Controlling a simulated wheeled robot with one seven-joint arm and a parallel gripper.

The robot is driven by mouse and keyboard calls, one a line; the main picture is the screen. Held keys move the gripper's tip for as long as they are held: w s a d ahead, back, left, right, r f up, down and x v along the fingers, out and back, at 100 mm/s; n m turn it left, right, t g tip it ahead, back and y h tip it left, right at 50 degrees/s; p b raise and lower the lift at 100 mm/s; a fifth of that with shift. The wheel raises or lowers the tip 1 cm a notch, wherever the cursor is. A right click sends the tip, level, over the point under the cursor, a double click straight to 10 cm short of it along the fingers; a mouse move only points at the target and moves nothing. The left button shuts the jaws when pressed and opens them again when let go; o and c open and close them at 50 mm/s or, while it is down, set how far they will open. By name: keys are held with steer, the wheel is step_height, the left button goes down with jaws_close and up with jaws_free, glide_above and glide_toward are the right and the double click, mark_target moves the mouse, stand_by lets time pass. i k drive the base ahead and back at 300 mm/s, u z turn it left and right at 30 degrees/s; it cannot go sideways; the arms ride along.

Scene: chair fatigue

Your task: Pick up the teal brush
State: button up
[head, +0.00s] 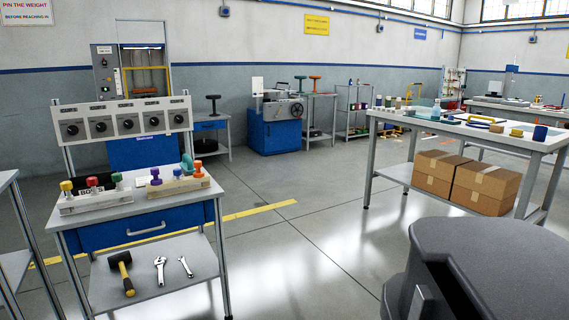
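I cannot make out a clear teal brush. A small teal thing (187,164) shows at the back of the left workbench (142,206), by a light block holding purple and orange knobs; its shape is too small to tell. Another teal thing (436,111) shows on the long table (500,134) at the right, among several small items. It is also too small to identify. My gripper is not in view.
A dark grey part of mine fills the lower right corner. Cardboard boxes (466,184) sit on the long table's lower shelf. A hammer (123,272) and wrenches (160,270) lie on the left bench's lower shelf. The floor between bench and table is clear.

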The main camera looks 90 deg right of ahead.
mark_target(188, 164)
steer(key=z, duration=2.2)
